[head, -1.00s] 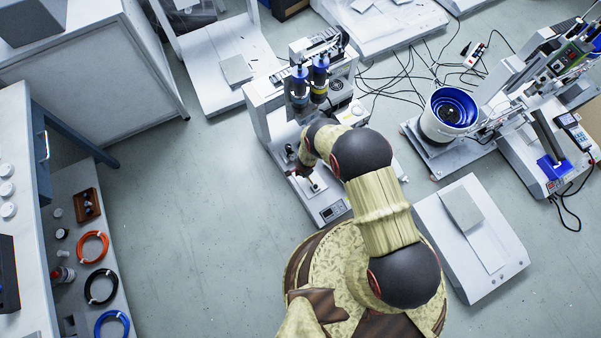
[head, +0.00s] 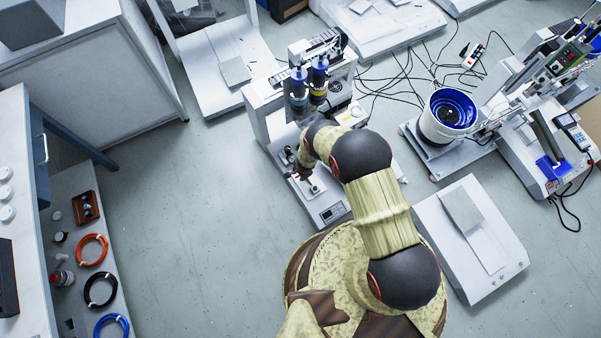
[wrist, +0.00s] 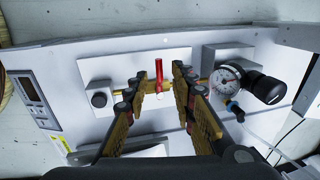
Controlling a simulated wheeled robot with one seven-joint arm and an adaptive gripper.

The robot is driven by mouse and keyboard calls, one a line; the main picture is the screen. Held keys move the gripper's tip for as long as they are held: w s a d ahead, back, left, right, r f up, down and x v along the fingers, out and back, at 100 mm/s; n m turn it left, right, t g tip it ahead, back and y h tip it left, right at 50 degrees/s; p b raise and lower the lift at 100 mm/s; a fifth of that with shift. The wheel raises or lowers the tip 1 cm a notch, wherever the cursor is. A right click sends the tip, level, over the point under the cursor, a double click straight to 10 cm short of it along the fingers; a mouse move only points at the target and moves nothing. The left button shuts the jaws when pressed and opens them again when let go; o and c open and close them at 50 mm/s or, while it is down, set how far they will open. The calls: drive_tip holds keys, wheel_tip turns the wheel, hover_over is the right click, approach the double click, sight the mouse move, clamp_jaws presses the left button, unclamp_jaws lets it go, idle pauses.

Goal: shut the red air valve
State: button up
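The red air valve shows in the wrist view as a red lever (wrist: 158,72) standing up from a brass pipe on a white plate. The lever points toward the top of the picture. My gripper (wrist: 159,82) is open, with one tan finger on each side of the lever and a gap visible on both sides. I cannot tell how deep the fingertips reach beside it. In the head view my gripper is over the front of the white screwdriver machine (head: 276,125), and the valve cannot be made out there.
In the wrist view a round pressure gauge (wrist: 228,78) with a black knob (wrist: 266,88) sits right of the fingers. Blue-topped screwdrivers (head: 318,75) stand behind my gripper.

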wheel_tip(320, 180, up, 11)
drive_tip(key=s+d, duration=0.1)
drive_tip(key=s, duration=0.1)
drive_tip(key=shift+r, duration=0.15)
idle(0.5)
idle(0.5)
